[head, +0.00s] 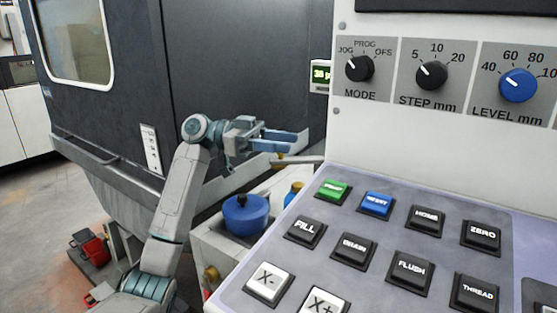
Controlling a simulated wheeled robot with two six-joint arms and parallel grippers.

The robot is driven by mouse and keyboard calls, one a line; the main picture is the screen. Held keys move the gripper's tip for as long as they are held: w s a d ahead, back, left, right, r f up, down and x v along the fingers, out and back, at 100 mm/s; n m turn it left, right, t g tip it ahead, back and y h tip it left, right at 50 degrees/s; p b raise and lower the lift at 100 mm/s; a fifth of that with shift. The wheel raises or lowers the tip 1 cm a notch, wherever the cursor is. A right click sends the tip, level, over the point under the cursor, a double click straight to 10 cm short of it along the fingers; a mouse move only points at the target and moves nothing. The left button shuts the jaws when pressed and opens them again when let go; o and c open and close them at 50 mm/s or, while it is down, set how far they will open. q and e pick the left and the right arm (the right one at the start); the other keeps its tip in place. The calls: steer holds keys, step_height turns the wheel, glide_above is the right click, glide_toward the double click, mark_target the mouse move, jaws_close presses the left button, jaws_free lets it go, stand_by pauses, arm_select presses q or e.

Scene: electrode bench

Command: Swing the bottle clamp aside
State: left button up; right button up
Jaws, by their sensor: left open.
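My left gripper (291,141) is open, its blue fingers pointing right in front of the dark machine wall. My right gripper is not in view.
A blue lidded pot (246,217) sits on a light bench left of the bottle. The sloping button panel (385,285) and upright knob panel (420,135) fill the right side. A small green display (321,76) is behind. Red items (92,247) are at lower left.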

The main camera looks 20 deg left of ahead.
arm_select(q)
steer(key=s+d, duration=0.3)
steer(key=s, duration=0.6)
steer(key=shift+s+d+r+b, duration=0.3)
steer(key=shift+s+r+b, duration=0.1)
steer(key=shift+r, duration=0.05)
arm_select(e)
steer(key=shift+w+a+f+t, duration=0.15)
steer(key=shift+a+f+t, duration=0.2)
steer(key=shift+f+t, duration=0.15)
